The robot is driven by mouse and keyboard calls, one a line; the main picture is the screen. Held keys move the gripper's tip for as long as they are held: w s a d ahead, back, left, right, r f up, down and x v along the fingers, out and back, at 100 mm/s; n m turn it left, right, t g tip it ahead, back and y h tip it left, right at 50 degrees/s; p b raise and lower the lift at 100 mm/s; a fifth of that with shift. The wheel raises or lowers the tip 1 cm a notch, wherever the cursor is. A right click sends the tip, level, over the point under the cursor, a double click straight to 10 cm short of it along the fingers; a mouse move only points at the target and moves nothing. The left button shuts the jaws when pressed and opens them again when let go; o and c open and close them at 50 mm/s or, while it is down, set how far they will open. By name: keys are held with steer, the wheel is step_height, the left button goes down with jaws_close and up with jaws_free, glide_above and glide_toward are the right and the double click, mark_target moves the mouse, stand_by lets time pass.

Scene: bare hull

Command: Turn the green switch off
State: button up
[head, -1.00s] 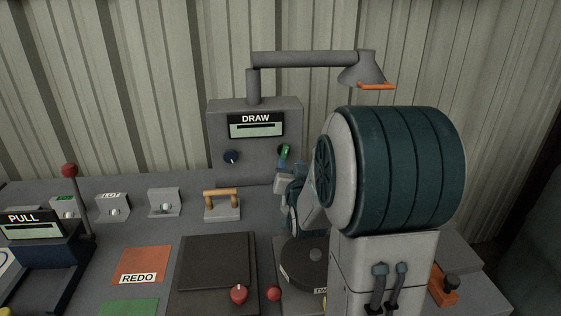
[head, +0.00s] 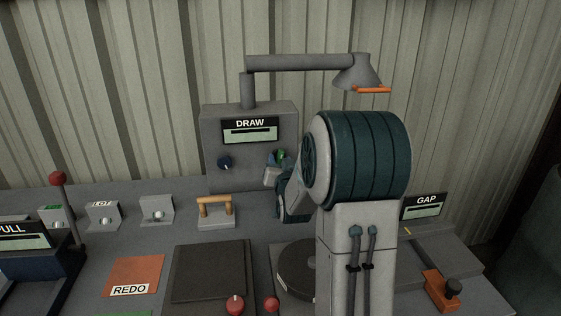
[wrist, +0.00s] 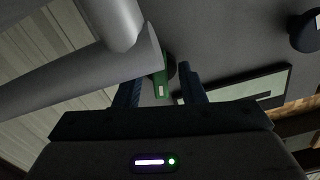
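The green switch (head: 281,155) is on the right side of the front face of the grey DRAW box (head: 215,125), partly hidden by my gripper. In the wrist view the green switch (wrist: 160,82) shows as a green lever with a pale mark, on a dark round base. My gripper (head: 274,168) is close in front of the box at the switch. In the wrist view my gripper (wrist: 160,88) has its two dark fingers apart, with the switch in the gap between them. I cannot tell whether either finger touches it.
A dark blue knob (head: 224,163) is left of the switch. The grey lamp arm (head: 300,63) reaches over the box and crosses the wrist view's upper left. A wooden-handled grip (head: 214,200) stands in front. A GAP display (head: 423,207) stands at right.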

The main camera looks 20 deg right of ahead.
steer(key=shift+w, duration=0.1)
jaws_close()
steer(key=shift+f+b, duration=0.1)
steer(key=shift+b, duration=0.25)
steer(key=shift+f+n+b, duration=0.15)
steer(key=shift+n+b, duration=0.45)
steer(key=shift+b, duration=0.5)
steer(key=shift+r+n+b, duration=0.25)
steer(key=shift+n+b, duration=0.65)
steer(key=shift+b, duration=0.15)
jaws_free()
